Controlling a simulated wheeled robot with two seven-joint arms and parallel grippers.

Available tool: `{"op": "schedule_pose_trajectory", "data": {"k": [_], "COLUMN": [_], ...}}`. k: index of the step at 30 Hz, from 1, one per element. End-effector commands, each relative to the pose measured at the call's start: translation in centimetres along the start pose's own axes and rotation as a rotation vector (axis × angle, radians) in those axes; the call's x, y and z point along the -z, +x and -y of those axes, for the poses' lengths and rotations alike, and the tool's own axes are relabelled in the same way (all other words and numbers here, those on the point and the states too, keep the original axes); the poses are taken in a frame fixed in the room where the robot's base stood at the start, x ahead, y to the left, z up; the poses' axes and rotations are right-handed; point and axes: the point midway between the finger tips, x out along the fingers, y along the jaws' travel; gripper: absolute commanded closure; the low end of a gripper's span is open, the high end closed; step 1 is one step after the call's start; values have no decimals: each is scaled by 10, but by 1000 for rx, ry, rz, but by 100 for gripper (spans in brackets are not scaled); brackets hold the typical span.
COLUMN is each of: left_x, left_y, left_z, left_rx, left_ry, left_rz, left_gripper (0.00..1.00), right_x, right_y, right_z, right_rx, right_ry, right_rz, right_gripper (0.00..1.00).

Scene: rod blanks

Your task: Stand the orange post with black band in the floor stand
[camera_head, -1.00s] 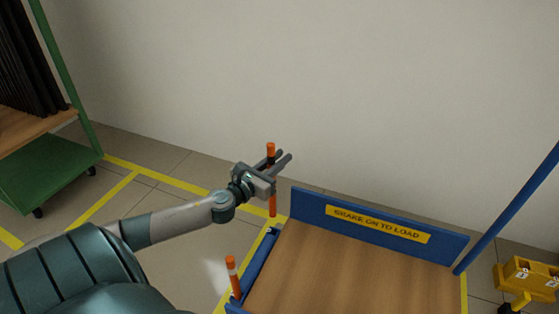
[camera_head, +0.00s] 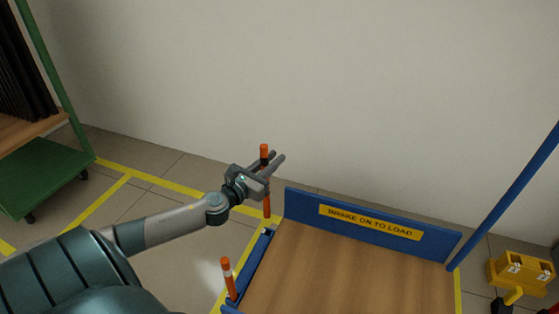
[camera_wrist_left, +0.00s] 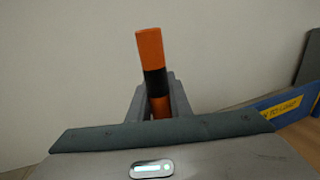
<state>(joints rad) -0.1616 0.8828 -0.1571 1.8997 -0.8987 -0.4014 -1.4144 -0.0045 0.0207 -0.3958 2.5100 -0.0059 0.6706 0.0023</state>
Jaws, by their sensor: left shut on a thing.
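The orange post with black band (camera_head: 266,201) is upright in my left gripper (camera_head: 272,163), which is shut on it near the black band. In the left wrist view the post's orange top (camera_wrist_left: 149,48) and black band (camera_wrist_left: 156,83) rise above the jaws, leaning slightly left in the picture. The post's lower end shows just beyond the near-left rail of a blue-framed platform; I cannot tell whether it touches anything. A low blue rail (camera_head: 252,262) on the floor side may be the floor stand. A second orange post with a white band (camera_head: 229,281) stands at its near end. My right gripper is out of view.
A wooden platform (camera_head: 325,270) has a blue end board (camera_head: 300,204) with a yellow label and a blue upright bar (camera_head: 505,197). A yellow box-like object (camera_head: 520,269) is at the right. A green wheeled rack (camera_head: 40,170) is at the left. A wall is behind.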

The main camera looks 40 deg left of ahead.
Motion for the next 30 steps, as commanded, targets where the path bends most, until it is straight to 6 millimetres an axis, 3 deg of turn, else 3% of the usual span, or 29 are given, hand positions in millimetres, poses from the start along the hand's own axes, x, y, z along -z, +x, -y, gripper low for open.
{"op": "schedule_pose_trajectory", "data": {"k": [5,8,14,21,27,30], "left_x": [-2,-4,-17,-47,-70,-77], "left_y": [-2,-5,-17,-43,-65,-71], "left_z": [20,43,112,205,257,271], "left_rx": [1,0,-4,5,30,40], "left_ry": [-4,-6,-12,-16,-10,-7], "left_rz": [11,21,40,35,14,7], "left_gripper": [95,95,95,95,95,95], "right_x": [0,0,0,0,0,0], "right_y": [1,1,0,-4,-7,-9], "right_z": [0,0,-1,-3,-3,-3], "right_rx": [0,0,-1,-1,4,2], "right_ry": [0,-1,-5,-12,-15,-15], "right_rz": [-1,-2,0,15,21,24], "right_gripper": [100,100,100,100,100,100]}}
